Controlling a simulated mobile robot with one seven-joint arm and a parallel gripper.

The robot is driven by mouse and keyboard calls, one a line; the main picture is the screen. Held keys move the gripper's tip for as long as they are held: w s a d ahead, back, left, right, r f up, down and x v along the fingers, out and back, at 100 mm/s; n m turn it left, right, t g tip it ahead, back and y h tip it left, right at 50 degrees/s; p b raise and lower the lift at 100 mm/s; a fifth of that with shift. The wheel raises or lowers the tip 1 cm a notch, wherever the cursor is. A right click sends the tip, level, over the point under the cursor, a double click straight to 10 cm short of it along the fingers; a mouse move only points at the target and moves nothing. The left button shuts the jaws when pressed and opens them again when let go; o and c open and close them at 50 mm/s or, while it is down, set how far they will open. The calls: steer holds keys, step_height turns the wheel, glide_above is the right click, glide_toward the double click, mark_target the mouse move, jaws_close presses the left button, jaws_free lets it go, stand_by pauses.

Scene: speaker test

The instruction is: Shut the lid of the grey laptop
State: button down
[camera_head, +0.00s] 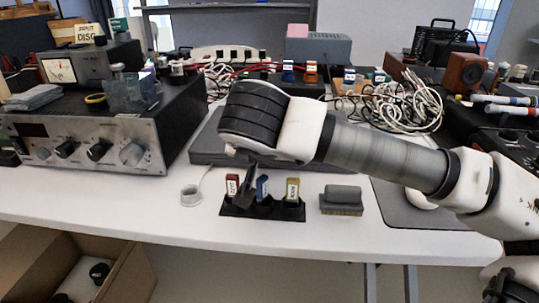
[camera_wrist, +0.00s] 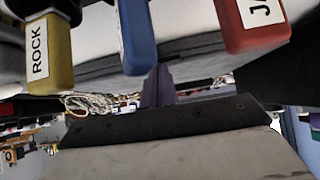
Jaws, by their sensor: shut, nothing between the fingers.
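The grey laptop (camera_head: 207,146) appears as a flat dark grey slab on the white table in the head view, behind the small rack. My arm hides most of it. No raised lid shows, and I cannot tell for certain whether the lid lies fully shut. My gripper (camera_head: 243,196) points down in front of the slab, its dark fingers overlapping the rack between the red and blue blocks in the picture. The fingers (camera_wrist: 158,78) also show in the wrist view, shut and empty. Whether they touch anything is unclear.
A black rack (camera_head: 235,211) holds a red block (camera_head: 232,184), a blue block (camera_head: 263,186) and a yellow block (camera_head: 292,190). A grey eraser-like block (camera_head: 342,197) lies right of it, a tape roll (camera_head: 191,195) left. A silver amplifier (camera_head: 90,150) stands left; tangled cables (camera_head: 405,105) lie behind.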

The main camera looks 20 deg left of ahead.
steer(key=shift+s+f, duration=0.1)
steer(key=shift+f, duration=0.25)
